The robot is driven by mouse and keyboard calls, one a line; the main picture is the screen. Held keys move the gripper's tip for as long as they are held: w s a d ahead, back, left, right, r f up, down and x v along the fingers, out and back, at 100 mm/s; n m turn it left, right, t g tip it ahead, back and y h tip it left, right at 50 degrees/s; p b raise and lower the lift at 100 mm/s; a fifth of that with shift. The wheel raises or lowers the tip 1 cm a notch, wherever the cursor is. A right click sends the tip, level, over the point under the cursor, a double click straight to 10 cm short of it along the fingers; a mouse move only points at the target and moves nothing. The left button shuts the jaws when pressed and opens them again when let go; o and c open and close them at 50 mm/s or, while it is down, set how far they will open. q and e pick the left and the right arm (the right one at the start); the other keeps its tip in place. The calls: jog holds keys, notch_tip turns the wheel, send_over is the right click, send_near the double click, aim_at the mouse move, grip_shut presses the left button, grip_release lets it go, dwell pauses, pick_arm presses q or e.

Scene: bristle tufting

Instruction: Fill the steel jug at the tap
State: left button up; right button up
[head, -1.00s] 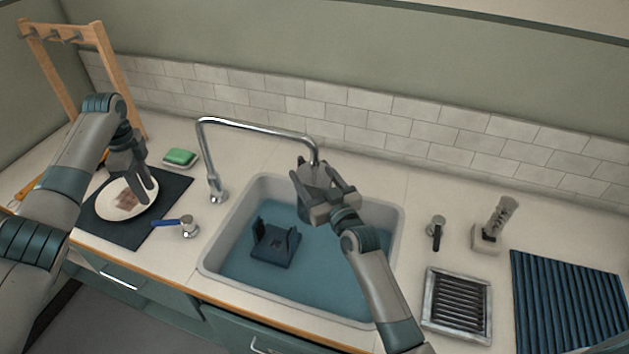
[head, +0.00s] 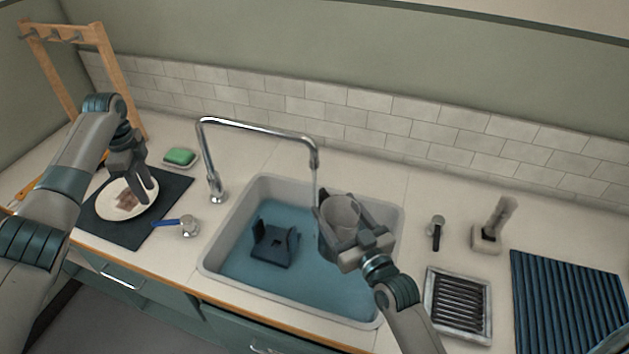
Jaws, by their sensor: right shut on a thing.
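The steel jug (head: 341,211) is over the right part of the sink, its open mouth facing up toward me. My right gripper (head: 345,225) is shut on it, with a finger on either side. I cannot make out a water level inside it. The tap (head: 262,131) arches over the sink. A thin pale stream (head: 314,188) shows below its spout, just left of the jug. The tap's blue lever (head: 165,222) is on the counter left of the sink. My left gripper (head: 143,192) is open and empty, over the white plate (head: 118,207).
The sink (head: 225,235) holds bluish water and a dark blue rack (head: 275,250). A dark mat (head: 115,232) lies under the plate. A green sponge (head: 179,156) sits behind it. A metal grate (head: 458,305), a brush in a holder (head: 487,238) and a ribbed blue mat (head: 570,300) are at right.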

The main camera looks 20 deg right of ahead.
pick_arm(q)
jog(key=shift+f, duration=0.1)
grip_shut()
jog(key=n+t, duration=0.1)
jog(key=n, duration=0.5)
jog(key=w+f+n+t, duration=0.1)
jog(key=n, duration=0.5)
jog(key=w+f+n+t, duration=0.1)
jog(key=n, duration=0.5)
jog(key=shift+w+d+t+h, duration=0.1)
jog(key=shift+t+h, duration=0.2)
jog(key=shift+t, duration=0.1)
